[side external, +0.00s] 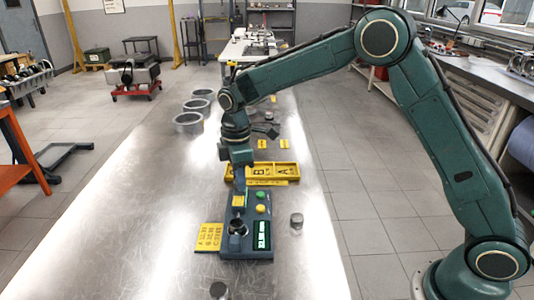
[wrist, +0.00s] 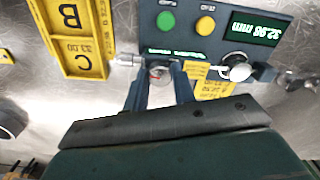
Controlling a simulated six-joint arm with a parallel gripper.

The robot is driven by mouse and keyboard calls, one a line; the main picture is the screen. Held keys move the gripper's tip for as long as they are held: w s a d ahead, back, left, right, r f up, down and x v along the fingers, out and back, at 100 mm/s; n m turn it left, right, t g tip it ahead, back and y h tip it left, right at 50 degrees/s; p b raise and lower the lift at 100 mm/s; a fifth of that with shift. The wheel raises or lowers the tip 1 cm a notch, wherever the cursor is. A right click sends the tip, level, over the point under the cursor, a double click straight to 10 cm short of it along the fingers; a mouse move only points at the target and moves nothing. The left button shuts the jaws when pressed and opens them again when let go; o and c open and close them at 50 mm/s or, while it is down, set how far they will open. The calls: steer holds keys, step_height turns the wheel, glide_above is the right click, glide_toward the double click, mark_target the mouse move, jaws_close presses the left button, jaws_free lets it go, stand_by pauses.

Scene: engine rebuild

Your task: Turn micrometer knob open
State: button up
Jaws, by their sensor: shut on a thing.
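The micrometer unit (side external: 245,248) is a blue-grey box on the metal table, with a green button, a yellow button and a lit display (wrist: 256,28) that seems to read 32.98 mm. The small round micrometer knob (wrist: 159,70) is between my finger tips at the unit's edge in the wrist view. My gripper (wrist: 160,80) is shut on it, and the fingers hide part of it. In the side view my gripper (side external: 239,186) reaches down to the unit's far end, and the knob is hidden there. A silver round part (wrist: 237,68) sits on the unit beside the display.
A yellow tray (side external: 290,179) marked with letters stands just behind the unit. A yellow lettered plate (side external: 209,237) lies left of it. Small metal cylinders (side external: 297,221) stand to the right and in front. Several large metal rings (side external: 188,122) stand at the back left.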

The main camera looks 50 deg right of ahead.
steer(key=m, duration=0.6)
steer(key=shift+m, duration=0.4)
steer(key=m, duration=0.3)
steer(key=shift+a+m, duration=0.1)
steer(key=shift+m, duration=0.3)
steer(key=m, duration=0.3)
steer(key=shift+m, duration=0.3)
steer(key=m, duration=0.4)
steer(key=shift+r, duration=0.1)
steer(key=shift+m, duration=1.9)
steer(key=o, duration=1)
